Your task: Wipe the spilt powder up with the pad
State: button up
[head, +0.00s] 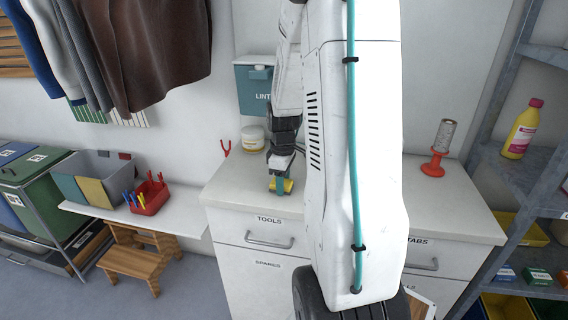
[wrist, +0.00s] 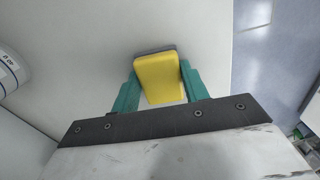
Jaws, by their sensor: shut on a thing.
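My gripper (head: 281,184) is over the left part of the white cabinet top (head: 228,186), near its front edge, with its fingers pointing down. Its teal fingers are shut on the yellow pad (head: 289,186). In the wrist view the pad (wrist: 158,80) sits between the two fingers, yellow face showing, with a grey layer along its far edge. The pad is at or close to the cabinet top; I cannot tell if it touches. I make out no spilt powder in either view. My arm hides the middle of the cabinet top.
A white tub (head: 252,138) stands behind my gripper, below the teal lint box (head: 254,86). A red-based roller (head: 439,147) stands on the right of the top. A red peg basket (head: 149,197) is on the lower shelf at left. A metal rack (head: 480,160) borders the right.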

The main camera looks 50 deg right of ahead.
jog(key=shift+s+a, duration=0.3)
jog(key=shift+a, duration=0.25)
jog(key=shift+s+a, duration=0.25)
jog(key=shift+a, duration=0.3)
jog(key=shift+a+r, duration=0.1)
jog(key=shift+r, duration=0.1)
notch_tip(320, 180, up, 8)
jog(key=shift+s, duration=0.1)
